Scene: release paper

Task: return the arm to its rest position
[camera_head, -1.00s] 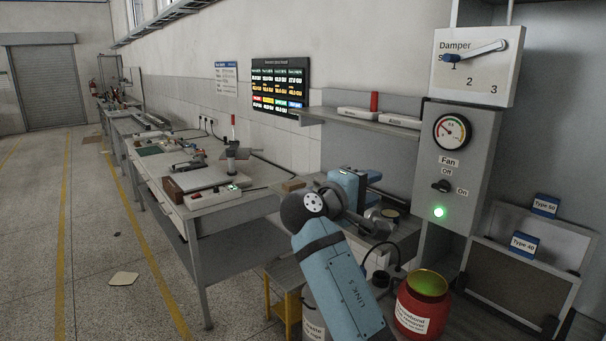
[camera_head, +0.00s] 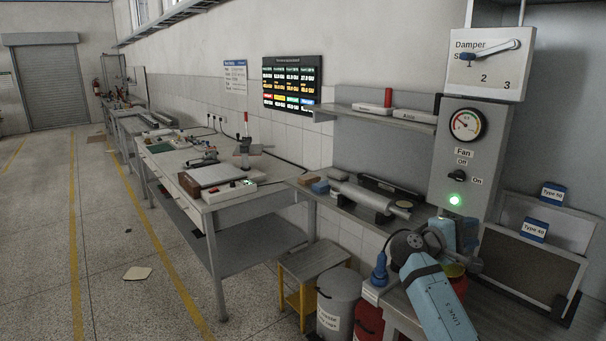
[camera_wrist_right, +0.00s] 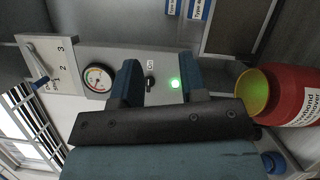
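My right arm, with its blue link, comes in at the lower right of the head view. My right gripper (camera_head: 462,238) is in front of the lower part of the fan panel, and the arm partly hides it. In the right wrist view its two blue fingers (camera_wrist_right: 160,82) stand apart with nothing between them. The fan knob (camera_wrist_right: 150,82) and green light (camera_wrist_right: 175,83) show behind the gap. My left arm and gripper are not in view.
The fan panel (camera_head: 489,150) and damper box (camera_head: 490,62) rise beside the arm. A red container (camera_wrist_right: 296,92) is close to the gripper. The wall bench holds a grey cylinder (camera_head: 370,197). A yellow-legged stool (camera_head: 312,262) and grey bin (camera_head: 338,300) stand left. Floor at left is open.

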